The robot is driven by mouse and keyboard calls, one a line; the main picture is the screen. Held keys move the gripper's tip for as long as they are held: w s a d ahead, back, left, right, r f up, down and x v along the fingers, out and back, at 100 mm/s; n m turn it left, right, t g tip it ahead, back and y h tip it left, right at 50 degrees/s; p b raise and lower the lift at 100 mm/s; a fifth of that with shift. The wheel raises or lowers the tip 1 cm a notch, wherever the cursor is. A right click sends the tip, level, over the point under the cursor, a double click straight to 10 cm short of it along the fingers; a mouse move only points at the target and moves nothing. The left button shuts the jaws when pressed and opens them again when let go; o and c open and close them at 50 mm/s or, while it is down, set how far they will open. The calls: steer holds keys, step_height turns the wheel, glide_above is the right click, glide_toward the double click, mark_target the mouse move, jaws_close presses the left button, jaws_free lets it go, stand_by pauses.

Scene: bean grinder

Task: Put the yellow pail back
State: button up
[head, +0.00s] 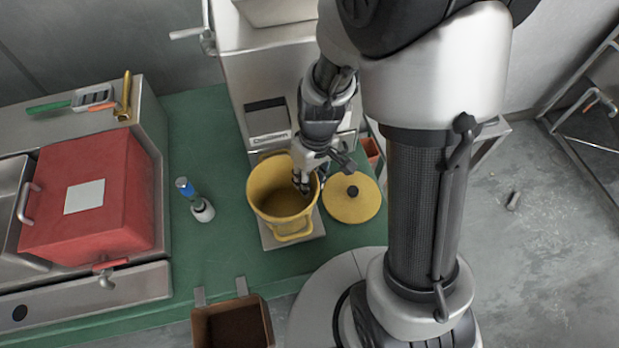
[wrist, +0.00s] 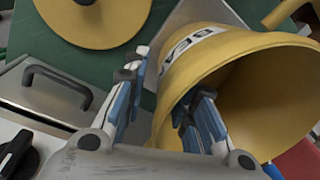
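The yellow pail (head: 265,185) stands on a small metal platform (head: 268,238) in front of the grinder, its open mouth facing up. In the wrist view the pail (wrist: 250,60) fills the right side, with dark lettering on a white label partly in sight. My gripper (head: 303,184) is at the pail's right rim. In the wrist view my gripper (wrist: 172,78) straddles the pail wall, one finger outside and one inside, with a gap between them. The fingers look open; contact with the wall cannot be told. The round yellow lid (head: 352,205) lies flat to the right.
The metal grinder (head: 265,75) stands behind the pail. A red box (head: 110,215) is at left on a steel unit. A small blue-handled tool (head: 203,211) stands on the green counter (head: 195,120). A brown bin (head: 235,325) is at the front edge.

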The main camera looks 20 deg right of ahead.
step_height(320, 180, up, 12)
steer(key=d+p, duration=0.1)
steer(key=p, duration=0.4)
steer(key=s+d+r+m+t+h, duration=0.1)
steer(key=s+r+m+t, duration=0.3)
steer(key=s+r, duration=0.8)
step_height(320, 180, up, 4)
steer(key=shift+s+d+r+t, duration=0.1)
steer(key=shift+s+d+t, duration=0.15)
steer(key=shift+t, duration=0.25)
